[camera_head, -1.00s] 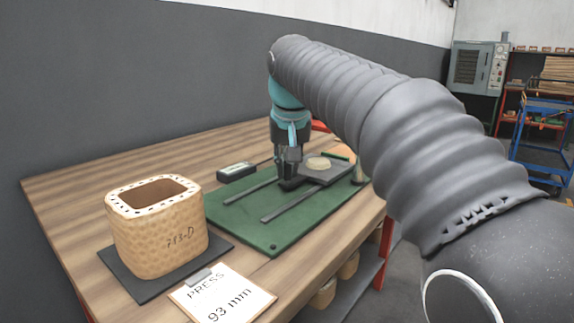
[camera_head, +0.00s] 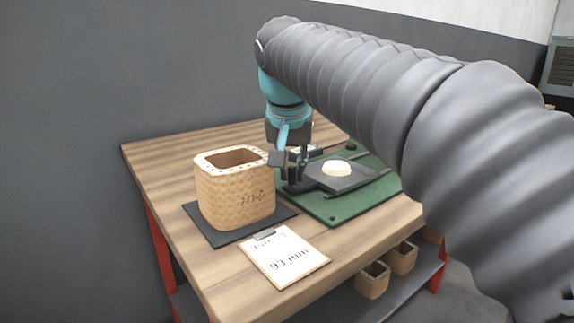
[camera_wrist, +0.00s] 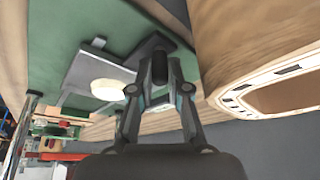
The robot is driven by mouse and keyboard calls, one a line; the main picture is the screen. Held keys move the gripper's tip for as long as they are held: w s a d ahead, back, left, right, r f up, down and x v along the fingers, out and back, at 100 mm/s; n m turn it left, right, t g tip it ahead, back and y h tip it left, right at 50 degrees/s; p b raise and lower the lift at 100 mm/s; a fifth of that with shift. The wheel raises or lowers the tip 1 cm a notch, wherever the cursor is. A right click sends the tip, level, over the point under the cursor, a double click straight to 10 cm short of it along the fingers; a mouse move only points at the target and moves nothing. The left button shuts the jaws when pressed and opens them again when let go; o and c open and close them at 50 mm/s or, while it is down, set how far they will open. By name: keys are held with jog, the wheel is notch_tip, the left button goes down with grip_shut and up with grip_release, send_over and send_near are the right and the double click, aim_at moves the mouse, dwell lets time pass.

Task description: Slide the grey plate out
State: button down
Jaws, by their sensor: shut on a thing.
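The grey plate (camera_head: 352,184) lies flat on the green board (camera_head: 333,212), with a pale round disc (camera_head: 336,168) on top. It also shows in the wrist view (camera_wrist: 84,78), where the disc (camera_wrist: 110,91) sits near the plate's gripper-side edge. My gripper (camera_head: 292,182) is at the plate's left end, near the board's left edge. In the wrist view its fingers (camera_wrist: 160,72) are shut on the plate's dark handle (camera_wrist: 149,50). The grip contact is partly hidden by the fingers.
The back left table is clear.

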jog(key=c, duration=1.1)
grip_release()
jog(key=shift+c, duration=0.2)
jog(key=v, duration=1.2)
jog(key=shift+a, duration=0.1)
